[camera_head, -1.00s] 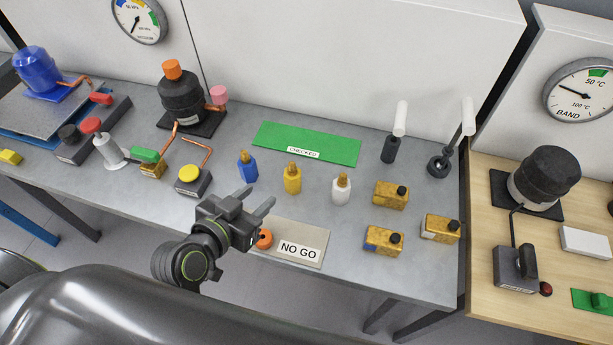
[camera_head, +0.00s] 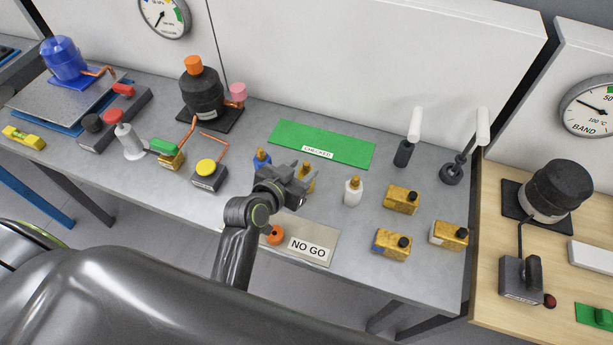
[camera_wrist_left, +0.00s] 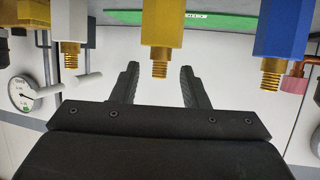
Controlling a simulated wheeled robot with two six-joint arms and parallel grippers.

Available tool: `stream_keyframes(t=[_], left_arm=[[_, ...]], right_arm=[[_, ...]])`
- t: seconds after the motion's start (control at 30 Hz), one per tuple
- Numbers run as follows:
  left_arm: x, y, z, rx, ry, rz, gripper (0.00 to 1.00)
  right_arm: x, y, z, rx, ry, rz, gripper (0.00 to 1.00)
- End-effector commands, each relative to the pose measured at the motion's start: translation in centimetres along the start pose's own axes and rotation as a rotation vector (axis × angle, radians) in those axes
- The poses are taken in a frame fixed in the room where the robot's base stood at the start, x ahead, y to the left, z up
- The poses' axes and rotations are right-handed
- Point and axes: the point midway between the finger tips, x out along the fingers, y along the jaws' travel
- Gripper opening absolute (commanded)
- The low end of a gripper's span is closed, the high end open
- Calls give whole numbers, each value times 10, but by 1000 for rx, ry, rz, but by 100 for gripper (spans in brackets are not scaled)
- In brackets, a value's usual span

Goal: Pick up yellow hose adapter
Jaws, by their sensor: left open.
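The yellow hose adapter (camera_head: 308,172), with a brass threaded tip, stands on the grey bench between the blue adapter (camera_head: 262,158) and the white adapter (camera_head: 353,190). In the head view my left gripper (camera_head: 302,180) is right in front of it and hides most of its body. In the left wrist view the picture is upside down, and the yellow adapter (camera_wrist_left: 161,30) lies centrally beyond and between the two open fingers (camera_wrist_left: 160,85). The white adapter (camera_wrist_left: 69,25) and blue adapter (camera_wrist_left: 281,35) flank it there. The fingers look empty. My right gripper is not in view.
A green CHECKED mat (camera_head: 325,144) lies behind the adapters. A NO GO mat (camera_head: 322,235) with an orange piece (camera_head: 275,234) lies in front. Several brass blocks (camera_head: 401,199) stand to the right. A yellow-button box (camera_head: 208,175) is on the left.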

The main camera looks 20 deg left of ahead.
Motion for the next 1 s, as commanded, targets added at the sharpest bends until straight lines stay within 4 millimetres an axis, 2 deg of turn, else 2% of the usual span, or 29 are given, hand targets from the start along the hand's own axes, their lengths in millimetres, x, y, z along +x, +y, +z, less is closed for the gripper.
stream_keyframes(t=[0.4, 0.73, 0.77, 1.0], left_arm=[[44, 0, 0, 2, 0, -1, 41], [48, 0, 2, 1, 0, -1, 41], [48, 0, 2, 0, 0, -1, 39], [48, 0, 1, 0, 0, -1, 8]], right_arm=[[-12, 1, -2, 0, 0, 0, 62], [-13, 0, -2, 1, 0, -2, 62], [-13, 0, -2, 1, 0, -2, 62], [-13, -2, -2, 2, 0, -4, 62]])
